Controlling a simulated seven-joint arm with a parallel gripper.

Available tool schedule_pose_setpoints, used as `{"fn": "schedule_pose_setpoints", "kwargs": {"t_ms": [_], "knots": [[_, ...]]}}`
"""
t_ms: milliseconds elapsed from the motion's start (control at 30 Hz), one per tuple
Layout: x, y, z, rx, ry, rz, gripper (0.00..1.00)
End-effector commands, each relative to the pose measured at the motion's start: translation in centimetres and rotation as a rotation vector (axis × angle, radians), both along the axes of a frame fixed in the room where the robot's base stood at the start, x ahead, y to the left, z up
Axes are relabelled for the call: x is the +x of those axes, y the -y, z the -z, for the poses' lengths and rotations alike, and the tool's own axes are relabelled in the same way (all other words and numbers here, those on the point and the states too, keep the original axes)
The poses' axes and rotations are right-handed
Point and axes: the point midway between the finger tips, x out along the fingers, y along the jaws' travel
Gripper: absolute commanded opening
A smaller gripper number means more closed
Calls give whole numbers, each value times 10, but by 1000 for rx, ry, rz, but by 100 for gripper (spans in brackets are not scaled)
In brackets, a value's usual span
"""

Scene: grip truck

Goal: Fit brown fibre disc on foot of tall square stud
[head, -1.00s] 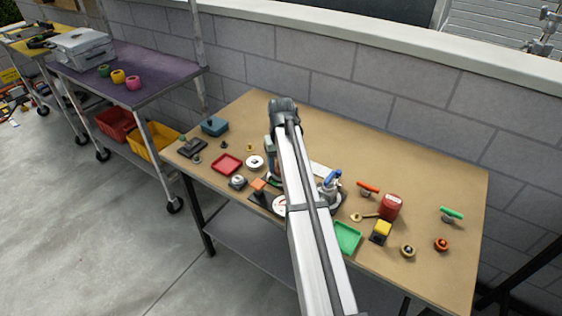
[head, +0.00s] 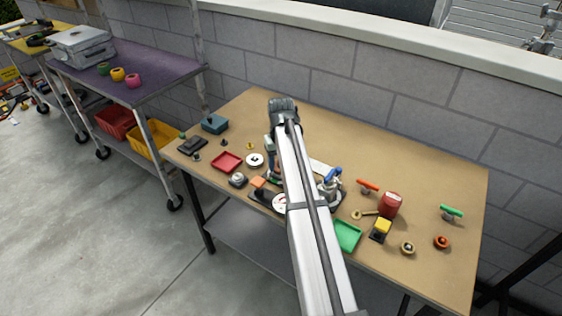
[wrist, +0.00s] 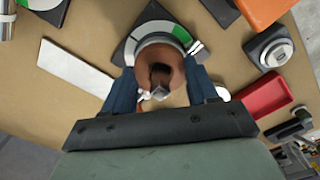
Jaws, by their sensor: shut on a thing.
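The brown fibre disc (wrist: 172,59) is between the two blue fingers of my gripper (wrist: 161,80) in the wrist view, and the gripper is shut on it. A dark hole shows in its middle. A small shiny squarish metal piece (wrist: 158,94) shows at the hole's near side; it may be the tall square stud. I cannot tell whether the disc is around it or only above it. A black plate with a white and green round dial (wrist: 155,29) lies just beyond the disc. In the head view my arm hides most of my gripper (head: 271,150).
A red tray (wrist: 263,97), a grey puck-like device (wrist: 270,47) and an orange block (wrist: 262,10) are to the right in the wrist view. A white strip (wrist: 76,66) lies left. In the head view a green tray (head: 347,237) is right of my arm.

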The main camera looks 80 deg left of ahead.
Motion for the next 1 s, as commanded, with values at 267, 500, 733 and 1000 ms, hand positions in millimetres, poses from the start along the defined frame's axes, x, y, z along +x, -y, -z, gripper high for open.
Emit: {"fn": "schedule_pose_setpoints", "kwargs": {"t_ms": [267, 500, 733, 1000], "knots": [[0, 0, 1, 0, 0, 0, 69], [0, 0, 1, 0, 0, 0, 88], [0, 0, 2, 0, 0, 0, 98], [0, 0, 1, 0, 0, 0, 100]]}}
